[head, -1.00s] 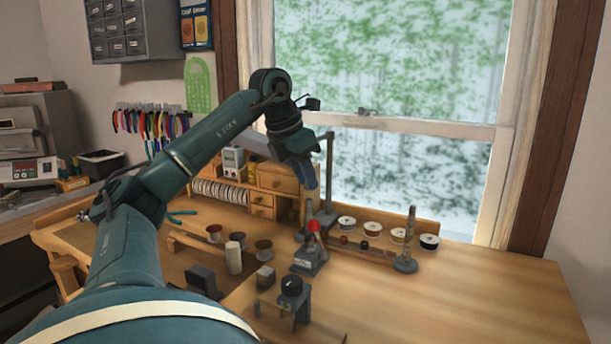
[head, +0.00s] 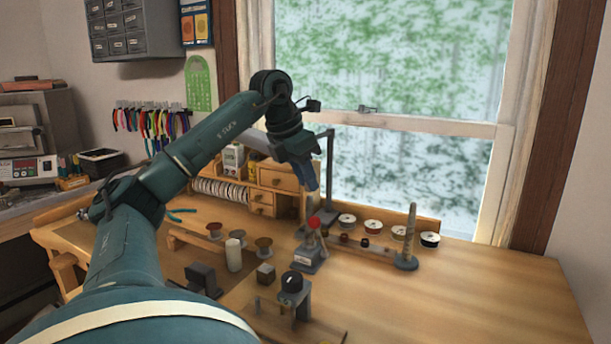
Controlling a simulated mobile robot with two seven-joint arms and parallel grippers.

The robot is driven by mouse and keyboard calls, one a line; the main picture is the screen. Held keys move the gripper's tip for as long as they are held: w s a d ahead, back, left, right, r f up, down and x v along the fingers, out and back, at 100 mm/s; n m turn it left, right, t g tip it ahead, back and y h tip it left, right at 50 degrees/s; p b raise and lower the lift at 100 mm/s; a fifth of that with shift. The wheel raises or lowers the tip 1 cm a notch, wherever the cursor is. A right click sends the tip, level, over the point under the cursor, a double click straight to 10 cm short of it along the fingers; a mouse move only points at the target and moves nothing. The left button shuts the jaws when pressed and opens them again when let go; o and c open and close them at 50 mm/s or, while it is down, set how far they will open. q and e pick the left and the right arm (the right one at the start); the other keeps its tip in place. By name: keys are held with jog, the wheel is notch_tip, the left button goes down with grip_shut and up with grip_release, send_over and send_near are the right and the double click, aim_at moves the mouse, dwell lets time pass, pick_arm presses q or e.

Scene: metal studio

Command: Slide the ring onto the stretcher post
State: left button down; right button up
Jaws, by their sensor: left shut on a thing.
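My left gripper (head: 312,193) points down above the bench, just over a small grey tool with a red ball knob (head: 312,222). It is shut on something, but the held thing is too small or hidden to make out. I cannot pick out the ring. A grey tapered upright post (head: 411,230) on a round base stands to the right, apart from the gripper. A thin upright (head: 307,206) shows just beneath the gripper, by the red-knobbed tool. I cannot tell from this view which upright is the stretcher post. My right gripper is not in view.
Wooden drawers (head: 263,197) stand behind the gripper, with a tall dark stand (head: 330,165) beside them. Several spools (head: 373,227) line the back edge. A black-knobbed device (head: 292,284) and small blocks (head: 265,273) stand in front. The bench's right side (head: 480,295) is clear.

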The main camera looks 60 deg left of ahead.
aim_at(305, 188)
pick_arm(q)
jog(key=shift+f+b, duration=0.3)
jog(key=shift+f, duration=0.05)
jog(key=shift+f+b, duration=0.45)
jog(key=shift+f, duration=0.2)
jog(key=shift+f+b, duration=0.5)
jog(key=shift+f, duration=0.15)
jog(key=c, duration=1.2)
grip_release()
jog(key=shift+o, duration=0.2)
